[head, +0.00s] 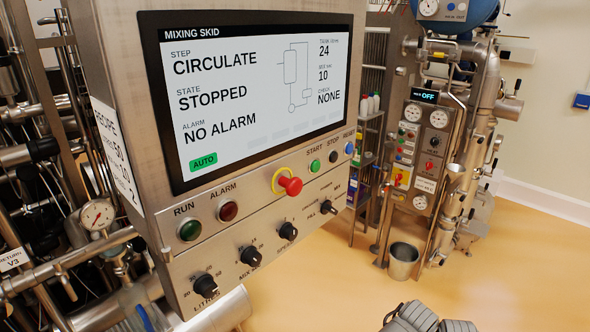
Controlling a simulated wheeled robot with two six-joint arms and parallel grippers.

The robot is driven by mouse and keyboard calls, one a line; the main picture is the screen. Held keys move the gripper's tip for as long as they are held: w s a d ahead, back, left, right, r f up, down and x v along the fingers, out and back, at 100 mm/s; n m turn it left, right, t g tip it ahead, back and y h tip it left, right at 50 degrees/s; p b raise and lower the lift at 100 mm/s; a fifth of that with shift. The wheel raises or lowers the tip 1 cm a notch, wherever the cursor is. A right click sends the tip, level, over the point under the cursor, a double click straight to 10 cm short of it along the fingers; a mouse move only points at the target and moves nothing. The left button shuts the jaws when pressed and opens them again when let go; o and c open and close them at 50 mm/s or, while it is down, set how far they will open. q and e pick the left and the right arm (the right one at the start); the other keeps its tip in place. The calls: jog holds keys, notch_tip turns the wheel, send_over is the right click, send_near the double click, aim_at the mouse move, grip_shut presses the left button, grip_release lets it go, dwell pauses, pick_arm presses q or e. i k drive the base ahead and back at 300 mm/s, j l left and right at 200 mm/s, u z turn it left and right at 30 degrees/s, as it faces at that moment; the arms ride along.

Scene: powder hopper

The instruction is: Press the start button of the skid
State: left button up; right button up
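The skid's control panel (160,210) fills the left and middle of the head view. The green start button (315,165) sits on its lower strip under the label START. The black stop button (333,157) and blue reset button (349,148) are to its right. The screen (255,90) reads CIRCULATE, STOPPED, NO ALARM, with a green AUTO tag. A dark grey part, probably of my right gripper (428,318), shows at the bottom edge, below and right of the panel and apart from the start button. Its fingers cannot be made out. My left gripper is not in view.
A red emergency stop knob (290,186) with a yellow ring protrudes left of the start button. RUN (190,230) and ALARM (228,210) lamps and several black knobs are nearby. A second machine (425,150) and a bucket (403,262) stand at right. The floor between is clear.

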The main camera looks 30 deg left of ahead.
aim_at(315, 166)
jog(key=k+u, duration=0.1)
jog(key=u, duration=1.05)
